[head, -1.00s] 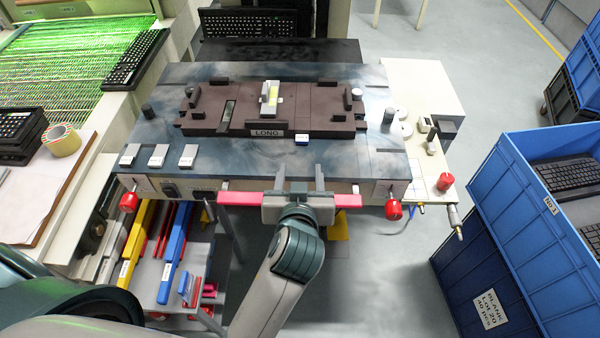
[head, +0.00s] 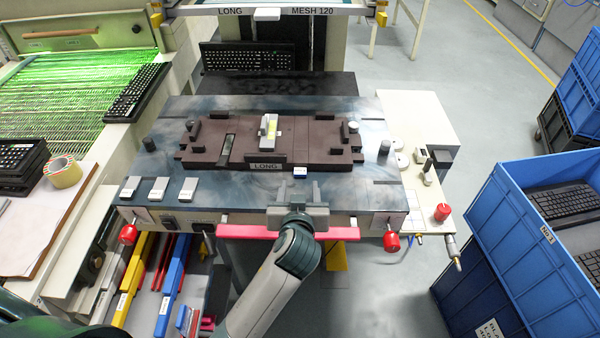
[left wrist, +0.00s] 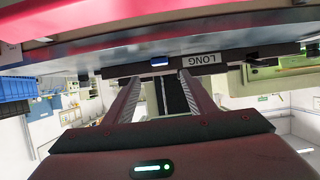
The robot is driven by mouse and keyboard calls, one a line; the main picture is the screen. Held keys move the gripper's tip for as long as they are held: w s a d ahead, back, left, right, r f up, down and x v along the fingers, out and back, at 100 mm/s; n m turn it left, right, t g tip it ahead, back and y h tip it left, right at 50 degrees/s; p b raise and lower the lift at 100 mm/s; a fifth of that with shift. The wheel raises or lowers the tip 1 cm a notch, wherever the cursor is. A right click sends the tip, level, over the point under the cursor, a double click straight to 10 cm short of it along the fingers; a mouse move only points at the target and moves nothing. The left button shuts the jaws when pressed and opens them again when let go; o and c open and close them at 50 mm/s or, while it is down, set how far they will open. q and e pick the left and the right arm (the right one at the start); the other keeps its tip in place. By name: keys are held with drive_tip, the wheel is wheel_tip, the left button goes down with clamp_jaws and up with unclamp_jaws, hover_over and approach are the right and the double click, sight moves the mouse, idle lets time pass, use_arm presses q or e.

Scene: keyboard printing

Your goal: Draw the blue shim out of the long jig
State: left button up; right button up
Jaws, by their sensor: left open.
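The long jig (head: 205,153) is a dark brown plate marked LONG on the worktable. The blue shim (head: 300,172) shows as a small white-topped, blue-edged tab at the jig's front edge, right of the label. The rest of it is hidden. My left gripper (head: 299,186) is open and empty, just in front of the tab, its two fingers pointing toward the jig. In the left wrist view, upside down, the blue tab (left wrist: 161,61) shows between and beyond the open fingers (left wrist: 160,78). I see no contact. My right gripper is not in view.
A grey block with a yellow strip (head: 268,128) stands on the jig. Several pale blocks (head: 158,188) sit on the table's front left. Red knobs (head: 391,241) and a pink-red bar (head: 340,234) line the front edge. Blue crates (head: 530,230) stand at right.

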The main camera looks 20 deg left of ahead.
sight(300, 172)
use_arm(q)
drive_tip(key=p+x, duration=0.1)
drive_tip(key=x, duration=0.7)
drive_tip(key=shift+w+f, duration=0.15)
drive_tip(key=shift+w, duration=0.1)
drive_tip(key=c, duration=1)
drive_tip(key=o, duration=0.4)
drive_tip(key=shift+c, duration=0.2)
clamp_jaws()
drive_tip(key=shift+s, duration=0.15)
